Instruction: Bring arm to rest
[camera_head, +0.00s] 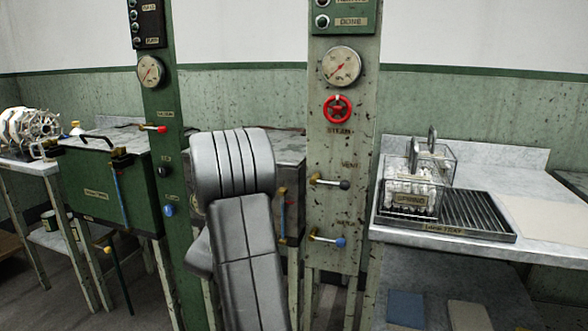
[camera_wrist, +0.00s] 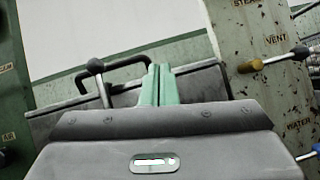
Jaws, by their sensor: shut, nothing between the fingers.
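My arm shows in the head view as grey links rising in the middle, in front of the space between two valve columns. My gripper is hidden behind it there. In the wrist view my gripper (camera_wrist: 158,72) shows as two pale green fingers pressed together, with nothing between them.
The left green column (camera_head: 162,130) and the right pale column (camera_head: 340,200) flank my arm. The right one carries a red steam wheel (camera_head: 337,109) and protruding levers. A green basin (camera_head: 108,190) stands left. A wire basket (camera_head: 410,196) sits on a drain tray (camera_head: 480,215) at right.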

